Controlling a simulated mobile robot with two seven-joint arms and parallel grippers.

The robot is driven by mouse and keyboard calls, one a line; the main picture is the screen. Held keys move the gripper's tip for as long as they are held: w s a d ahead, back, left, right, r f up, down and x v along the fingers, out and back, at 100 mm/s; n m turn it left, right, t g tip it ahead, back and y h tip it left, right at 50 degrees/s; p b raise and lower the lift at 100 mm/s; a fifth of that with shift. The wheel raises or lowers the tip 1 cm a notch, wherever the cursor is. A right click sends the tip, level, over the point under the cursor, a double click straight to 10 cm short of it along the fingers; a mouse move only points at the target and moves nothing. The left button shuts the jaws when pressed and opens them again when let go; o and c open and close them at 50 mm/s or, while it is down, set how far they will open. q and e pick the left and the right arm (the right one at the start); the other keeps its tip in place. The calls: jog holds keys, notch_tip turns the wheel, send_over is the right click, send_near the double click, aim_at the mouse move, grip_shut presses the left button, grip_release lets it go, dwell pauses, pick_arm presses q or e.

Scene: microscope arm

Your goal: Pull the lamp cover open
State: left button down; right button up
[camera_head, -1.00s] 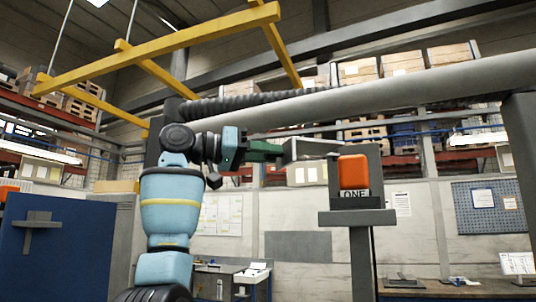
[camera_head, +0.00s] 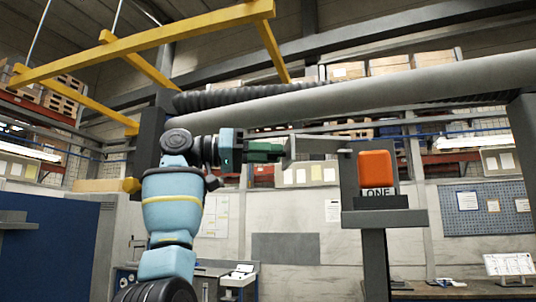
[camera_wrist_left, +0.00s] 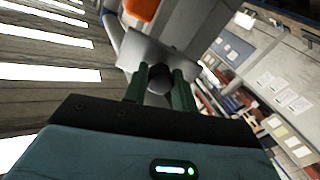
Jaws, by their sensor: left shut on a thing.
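My left gripper (camera_head: 280,151) reaches in from the left at the height of the orange block. In the left wrist view its green fingers (camera_wrist_left: 161,85) are closed around a dark round knob (camera_wrist_left: 160,70). The knob sits on a pale grey panel (camera_wrist_left: 185,45), which seems to be the lamp cover. In the head view the grey panel (camera_head: 318,146) extends from the fingers toward the stand. The orange block (camera_head: 375,168) sits on a dark base marked "ONE" on a grey stand (camera_head: 384,218). The knob is hidden in the head view. My right gripper is not in view.
A thick grey pipe (camera_head: 380,92) runs overhead above the arm. Yellow beams (camera_head: 150,38) hang at the upper left. A blue panel (camera_head: 50,250) stands at the left. A bench with a white tray (camera_head: 240,274) stands farther back.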

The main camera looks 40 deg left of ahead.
pick_arm(q)
jog(key=shift+a, duration=0.1)
dwell(0.4)
jog(key=c, duration=1.1)
grip_release()
jog(key=shift+c, duration=0.2)
jog(key=v, duration=0.7)
jog(key=shift+s+a, duration=0.25)
